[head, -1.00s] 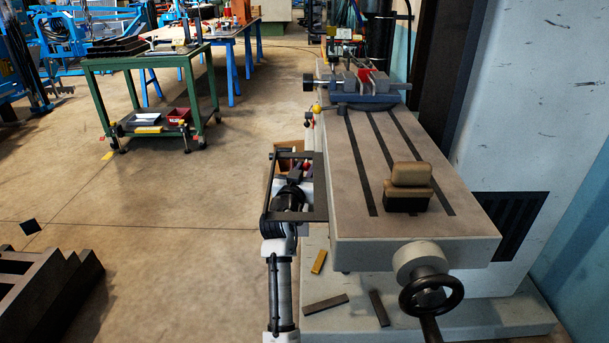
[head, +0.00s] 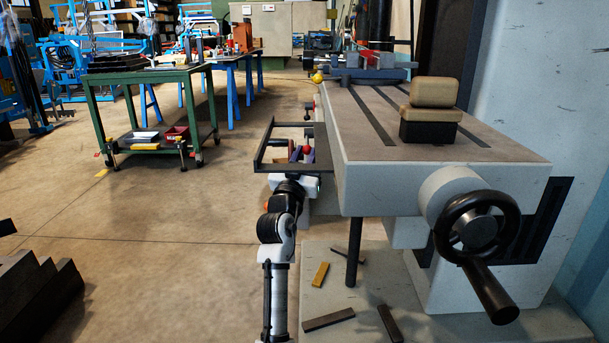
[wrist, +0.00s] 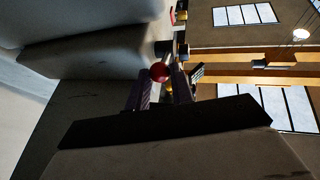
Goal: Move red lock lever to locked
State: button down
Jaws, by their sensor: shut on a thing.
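The red lock lever shows as a round red knob (head: 308,150) beside the left side of the milling machine's table, inside a dark open frame. The red knob also shows in the wrist view (wrist: 159,71), between the tips of the two purple-grey fingers. My gripper (head: 301,154) reaches up from below in the head view and is shut on this knob. It also shows in the wrist view (wrist: 161,86). The lever's stem and pivot are hidden, so its angle cannot be read.
The dark frame (head: 258,156) surrounds the fingers closely; a dark bar (wrist: 165,122) crosses the wrist view. The grey machine table (head: 365,150) is just right, with a handwheel (head: 475,228) in front. A green cart (head: 150,80) stands left; floor between is clear.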

jog(key=shift+w+f+m+t+h+b, duration=0.15)
jog(key=shift+f+m+t+h+b, duration=0.2)
jog(key=shift+b, duration=1.65)
jog(key=c, duration=1.2)
grip_release()
jog(key=shift+c, duration=0.2)
jog(key=shift+f, duration=0.1)
